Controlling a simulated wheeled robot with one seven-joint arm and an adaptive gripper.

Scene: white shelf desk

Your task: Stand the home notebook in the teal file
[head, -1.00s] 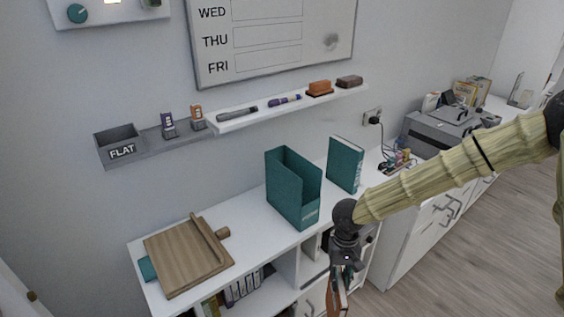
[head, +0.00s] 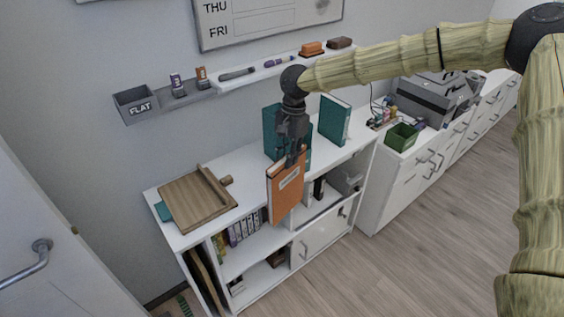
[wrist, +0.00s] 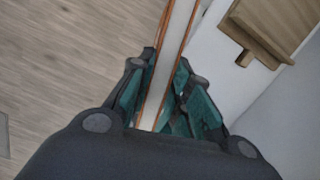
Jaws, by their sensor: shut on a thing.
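An orange notebook (head: 286,190) with a pale label hangs upright from my gripper (head: 296,156), in front of the white shelf's front edge. My gripper is shut on its top edge. In the wrist view the notebook (wrist: 166,62) runs between the fingers (wrist: 158,95), its pale page edge facing the camera. The teal file (head: 270,133) stands on the shelf top behind my gripper, which hides much of it, including most of its opening. The notebook appears in front of the file and apart from it.
A teal book (head: 334,120) stands right of the file. A wooden board (head: 196,203) lies on the shelf top (head: 247,165) at left. The wall ledge (head: 235,84) with pens is above. A green bin (head: 401,137) is on the right cabinet.

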